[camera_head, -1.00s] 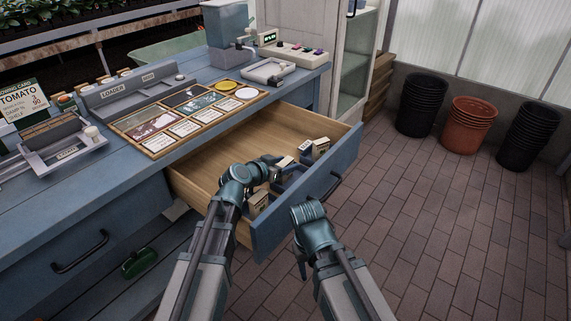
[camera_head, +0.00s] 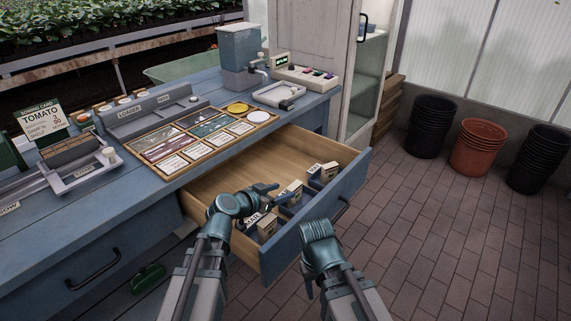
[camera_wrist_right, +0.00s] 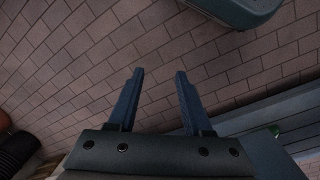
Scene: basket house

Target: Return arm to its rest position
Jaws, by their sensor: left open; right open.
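My left gripper (camera_head: 270,190) is over the open wooden drawer (camera_head: 232,175), its fingers open above the small boxes in it. My left forearm covers part of the drawer's near side. My right gripper (camera_wrist_right: 159,75) is open and empty in the right wrist view, with paved floor behind its fingers. In the head view my right arm is bent down outside the drawer front, and its fingers are mostly hidden by the wrist.
Several seed boxes (camera_head: 328,172) stand along the drawer's front side. The blue bench (camera_head: 110,200) carries a card tray (camera_head: 165,160), a loader (camera_head: 150,118) and a button panel (camera_head: 305,76). Stacked pots (camera_head: 477,147) stand on the paved floor (camera_head: 440,230), which is clear at right.

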